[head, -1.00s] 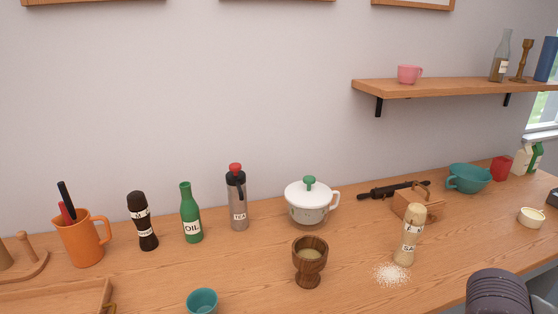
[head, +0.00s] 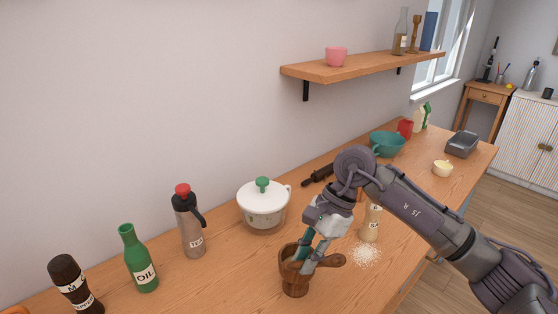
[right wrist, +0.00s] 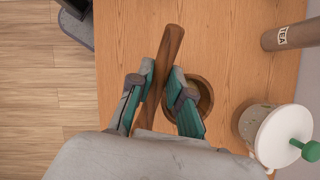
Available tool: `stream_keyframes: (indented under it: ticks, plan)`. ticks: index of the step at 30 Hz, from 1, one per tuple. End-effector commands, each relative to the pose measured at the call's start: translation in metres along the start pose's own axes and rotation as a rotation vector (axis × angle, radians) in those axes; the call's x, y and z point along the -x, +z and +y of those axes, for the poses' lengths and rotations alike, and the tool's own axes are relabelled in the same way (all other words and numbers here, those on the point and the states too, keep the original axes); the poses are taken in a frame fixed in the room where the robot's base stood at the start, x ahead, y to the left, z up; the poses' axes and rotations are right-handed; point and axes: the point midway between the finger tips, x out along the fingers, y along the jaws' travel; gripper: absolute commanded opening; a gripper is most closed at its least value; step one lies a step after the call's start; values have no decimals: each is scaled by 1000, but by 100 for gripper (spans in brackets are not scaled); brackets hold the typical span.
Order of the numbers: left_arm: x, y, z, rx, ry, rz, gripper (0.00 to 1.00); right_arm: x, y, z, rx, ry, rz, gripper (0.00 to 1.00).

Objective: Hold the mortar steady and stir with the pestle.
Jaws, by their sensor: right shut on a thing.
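The mortar (head: 294,284) is a dark wooden footed cup standing upright on the wooden counter. In the right wrist view the mortar (right wrist: 206,97) shows beside and partly behind one finger. My right gripper (head: 306,264) is over the mortar, pointing down, with teal-sided fingers. It is shut on the pestle (head: 334,260), a brown wooden stick that sticks out to the right of the mortar. In the right wrist view the pestle (right wrist: 172,45) runs between the fingers (right wrist: 162,70), beside the mortar's opening. I cannot tell whether it touches the mortar. My left gripper is not in view.
A white-lidded pot (head: 264,208) stands behind the mortar. A tea bottle (head: 190,230), oil bottle (head: 140,262) and pepper mill (head: 76,287) stand left. A salt shaker (head: 370,224) and spilled salt (head: 367,255) are to the right, near my arm. A shelf (head: 350,68) hangs above.

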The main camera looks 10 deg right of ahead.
Motion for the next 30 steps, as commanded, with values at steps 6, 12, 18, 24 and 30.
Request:
stream_keyframes:
  ticks: [6,12,18,24,30]
  plan:
    - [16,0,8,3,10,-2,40,49,29,-51,-518,-341,-238,0]
    - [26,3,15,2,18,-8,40,96,49,-91,-831,-674,-395,0]
    - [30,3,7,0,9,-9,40,124,56,-113,-962,-860,-466,0]
    - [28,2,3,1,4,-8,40,125,53,-117,-990,-901,-479,0]
    - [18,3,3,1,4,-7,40,108,45,-117,-989,-900,-477,0]
